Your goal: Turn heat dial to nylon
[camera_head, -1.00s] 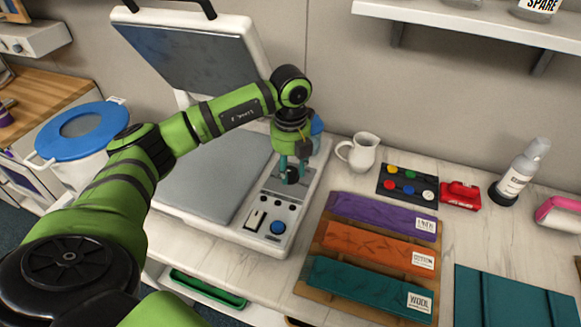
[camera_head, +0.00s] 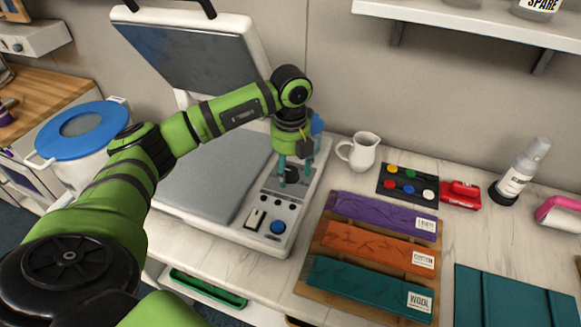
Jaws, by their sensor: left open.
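The heat press (camera_head: 207,179) stands on the counter with its lid raised, and its control panel runs along the right side. The black heat dial (camera_head: 292,175) is on the upper part of that panel. My left gripper (camera_head: 295,178) points down from above with its teal fingers open, one on each side of the dial. I cannot tell whether the fingers touch the dial. The dial's markings are too small and partly hidden to read. Below it on the panel are a rocker switch (camera_head: 256,219) and a blue button (camera_head: 278,227). My right gripper is not in view.
A wooden board holds folded purple (camera_head: 383,213), orange (camera_head: 374,246) and teal (camera_head: 368,285) cloths with labels, right of the press. A white pitcher (camera_head: 362,152) stands close behind my gripper's right.

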